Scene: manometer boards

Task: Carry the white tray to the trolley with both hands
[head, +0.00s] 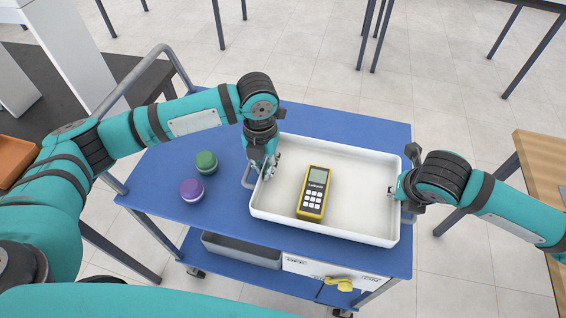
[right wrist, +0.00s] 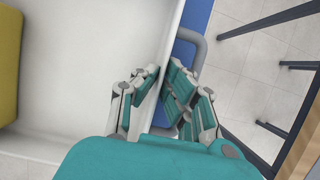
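The white tray (head: 345,158) is level over the blue top of the trolley (head: 360,112), at its right part. I cannot tell whether it rests on the top or hangs just above it. A yellow handheld meter (head: 314,193) with a grey screen lies in the tray. My left gripper (head: 262,172) points down at the tray's left wall, with fingers on both sides of the rim. My right gripper (head: 393,193) is at the right wall. In the right wrist view its fingers (right wrist: 160,84) are closed around the tray's wall (right wrist: 166,40). Grey handle loops show at both ends.
A green round piece (head: 206,162) and a purple one (head: 192,190) stand on the trolley top, left of the tray. A grey bin (head: 240,249) and a yellow item (head: 340,284) are lower down. A wooden table (head: 545,160) stands at the right; tiled floor lies between.

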